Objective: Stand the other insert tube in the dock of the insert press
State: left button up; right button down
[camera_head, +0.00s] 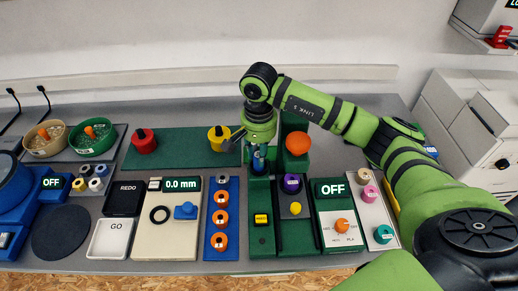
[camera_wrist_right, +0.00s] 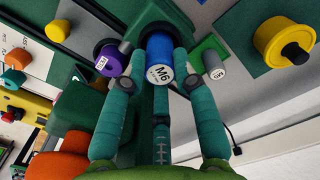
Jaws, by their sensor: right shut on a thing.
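A blue insert tube (camera_wrist_right: 158,50) with a white M6 end label is between the teal fingers of my right gripper (camera_wrist_right: 160,85). In the head view my right gripper (camera_head: 258,160) points down, shut on this tube, over the green insert press (camera_head: 261,215), just left of its orange ball (camera_head: 298,143). The tube's far end is close to dark green press parts; I cannot tell if it sits in the dock, which the tube and fingers hide. A small grey labelled cylinder (camera_wrist_right: 214,67) stands beside it in the wrist view. My left gripper is not in view.
A blue rack (camera_head: 209,240) with orange rings is at the left. The mat's middle is clear.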

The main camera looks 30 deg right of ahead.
jog(key=shift+f, duration=0.2)
jog(key=c, duration=1)
grip_release()
jog(key=shift+o, duration=0.2)
jog(key=shift+r, duration=0.1)
jog(key=shift+r, duration=0.35)
notch_tip(320, 180, up, 12)
jog(key=b, duration=0.3)
jog(key=shift+f, duration=0.2)
